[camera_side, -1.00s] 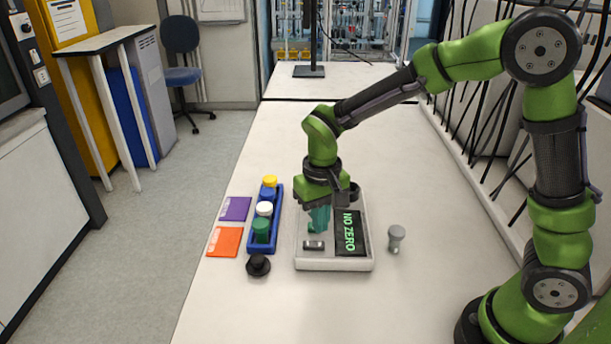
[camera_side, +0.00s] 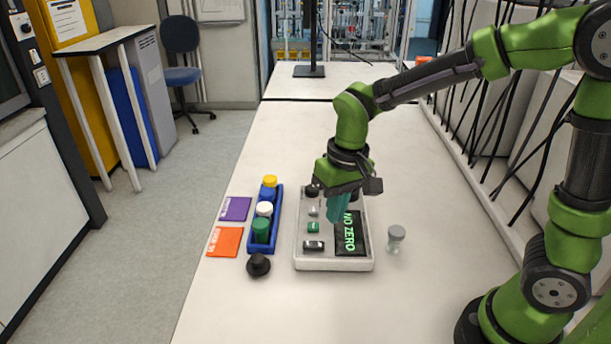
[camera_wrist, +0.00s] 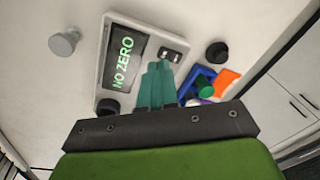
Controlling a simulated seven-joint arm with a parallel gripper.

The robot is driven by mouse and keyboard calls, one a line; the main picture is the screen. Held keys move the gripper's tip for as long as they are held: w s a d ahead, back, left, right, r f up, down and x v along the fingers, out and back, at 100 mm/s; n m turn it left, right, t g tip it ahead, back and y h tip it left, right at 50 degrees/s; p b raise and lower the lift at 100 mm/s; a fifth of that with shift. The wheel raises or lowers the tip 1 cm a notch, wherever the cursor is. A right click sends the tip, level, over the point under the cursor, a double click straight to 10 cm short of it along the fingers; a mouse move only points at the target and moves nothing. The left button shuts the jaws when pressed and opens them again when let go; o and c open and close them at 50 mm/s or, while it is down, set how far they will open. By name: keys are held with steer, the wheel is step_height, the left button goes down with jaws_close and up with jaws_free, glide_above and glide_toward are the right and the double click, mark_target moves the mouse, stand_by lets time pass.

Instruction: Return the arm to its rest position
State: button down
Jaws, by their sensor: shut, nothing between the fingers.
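My gripper (camera_side: 338,210) has teal fingers and is shut and empty. In the side view it hangs tilted over the white device (camera_side: 335,265), in front of the upper part of its dark display. The display (camera_side: 350,238) reads "NO ZERO" in green. In the wrist view the two teal fingers (camera_wrist: 157,84) lie side by side, and the device's display (camera_wrist: 124,58) shows to their left. Small buttons (camera_side: 313,228) show on the left half of the device. I cannot tell the exact height of the fingertips above it.
A blue rack (camera_side: 276,225) with several capped vials stands left of the device. Purple (camera_side: 235,209) and orange (camera_side: 224,241) cards lie beside it. A black knob-shaped piece (camera_side: 258,265) lies in front. A grey-capped vial (camera_side: 396,239) stands right.

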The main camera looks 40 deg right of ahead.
steer(key=s+d+r+t, duration=0.2)
steer(key=s+r+t, duration=0.1)
steer(key=s+r, duration=0.2)
steer(key=s+d+r+m+t+y, duration=0.1)
steer(key=s+d+r+t, duration=0.2)
steer(key=s+r, duration=0.2)
steer(key=shift+s+d+m, duration=0.2)
steer(key=shift+s+m, duration=0.1)
steer(key=w+a+f+n+g, duration=0.1)
steer(key=w+n, duration=0.4)
steer(key=n, duration=0.5)
steer(key=w+a+f+n+g+h, duration=0.1)
steer(key=w+a+f+n+g, duration=0.1)
steer(key=n, duration=0.8)
steer(key=w+a+f+n+g, duration=0.1)
steer(key=w+a+n+g, duration=0.2)
steer(key=w+a+n, duration=0.2)
steer(key=shift+w+f+n+g+h, duration=0.15)
steer(key=shift+w+n+g+h, duration=0.25)
steer(key=shift+w+n, duration=1.95)
